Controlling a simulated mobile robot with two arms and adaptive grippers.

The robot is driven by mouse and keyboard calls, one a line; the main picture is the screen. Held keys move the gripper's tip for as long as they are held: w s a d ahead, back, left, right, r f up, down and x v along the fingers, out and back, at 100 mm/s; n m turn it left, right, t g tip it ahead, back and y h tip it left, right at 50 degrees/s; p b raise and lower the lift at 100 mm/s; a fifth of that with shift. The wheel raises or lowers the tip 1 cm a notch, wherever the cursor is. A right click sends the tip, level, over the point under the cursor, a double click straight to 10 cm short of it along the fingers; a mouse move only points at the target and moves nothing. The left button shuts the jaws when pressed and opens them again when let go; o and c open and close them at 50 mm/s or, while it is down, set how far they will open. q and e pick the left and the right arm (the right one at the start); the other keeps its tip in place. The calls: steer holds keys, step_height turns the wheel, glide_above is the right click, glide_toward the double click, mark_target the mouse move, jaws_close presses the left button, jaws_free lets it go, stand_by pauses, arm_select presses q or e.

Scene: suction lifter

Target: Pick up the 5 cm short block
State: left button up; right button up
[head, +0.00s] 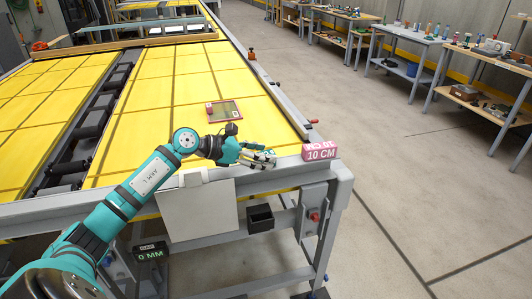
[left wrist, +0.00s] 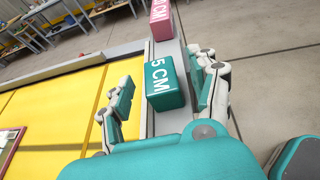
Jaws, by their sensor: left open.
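The teal 5 cm block (left wrist: 167,95), marked "5 CM", sits on the grey edge rail of the table in the left wrist view. It stands between the two spread fingers of my left gripper (left wrist: 165,82), with a gap visible on the yellow-table side. The right-hand finger is close beside the block; I cannot tell if it touches. In the head view my left gripper (head: 264,158) is low over the near rail, and I cannot make out the block there behind the fingers.
A pink 10 cm block (head: 320,152) stands on the rail corner, beyond the 5 cm block in the left wrist view. A pink-framed panel (head: 225,110) lies on the yellow table top (head: 160,95). A small black bin (head: 260,217) hangs below the rail.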

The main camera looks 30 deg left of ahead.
arm_select(q)
steer(key=shift+x, duration=0.85)
steer(key=shift+s, duration=0.1)
steer(key=shift+c, duration=0.4)
steer(key=c, duration=1.1)
steer(key=shift+c, duration=0.2)
steer(key=shift+r, duration=0.1)
